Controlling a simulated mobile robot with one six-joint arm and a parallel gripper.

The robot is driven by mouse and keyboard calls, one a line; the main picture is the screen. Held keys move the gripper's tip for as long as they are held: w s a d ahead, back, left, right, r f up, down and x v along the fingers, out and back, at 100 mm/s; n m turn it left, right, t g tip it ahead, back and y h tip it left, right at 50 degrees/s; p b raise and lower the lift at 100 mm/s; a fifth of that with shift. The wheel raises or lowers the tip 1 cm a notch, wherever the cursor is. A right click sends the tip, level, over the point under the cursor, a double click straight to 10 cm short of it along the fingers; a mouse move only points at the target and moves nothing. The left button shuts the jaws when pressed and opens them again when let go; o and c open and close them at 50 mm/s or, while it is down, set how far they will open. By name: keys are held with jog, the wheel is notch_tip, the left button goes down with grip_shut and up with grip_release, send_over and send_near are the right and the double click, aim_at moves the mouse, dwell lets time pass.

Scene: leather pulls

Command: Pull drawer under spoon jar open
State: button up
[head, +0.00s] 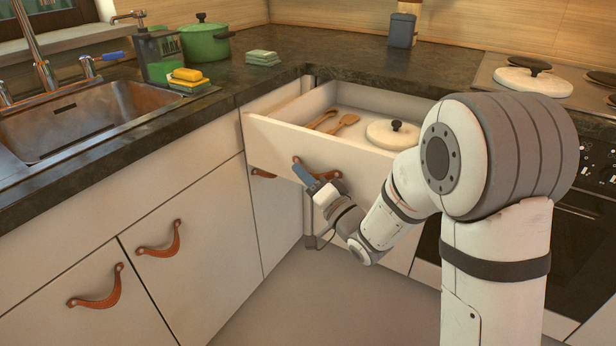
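The drawer (275,134) in the corner of the counter stands well open, with its white front pulled out. Inside lie wooden utensils (345,123) and a white lid (393,134) with a dark knob. A brown leather pull (329,175) is on the drawer front. My gripper (300,170) is at the left part of this pull, its blue finger overlapping it. Only one finger shows clearly, so I cannot tell whether it grips the leather. The grey spoon jar (401,32) stands on the counter behind, with something wooden above its rim.
Another leather pull (262,174) shows below the open drawer. Left cabinet fronts carry leather pulls (160,240). A sink (75,118), soap bottle, sponges and green pot (205,43) are at left. A stove (535,78) and oven are at right. The floor (290,295) in front is clear.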

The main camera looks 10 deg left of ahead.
jog(key=o, duration=0.4)
jog(key=shift+a+r, duration=0.2)
jog(key=shift+c, duration=0.2)
jog(key=shift+f, duration=0.1)
jog(key=v, duration=0.7)
jog(key=shift+s+d+p, duration=0.2)
jog(key=shift+d+p, duration=0.15)
jog(key=shift+p, duration=0.1)
jog(key=shift+f, duration=0.15)
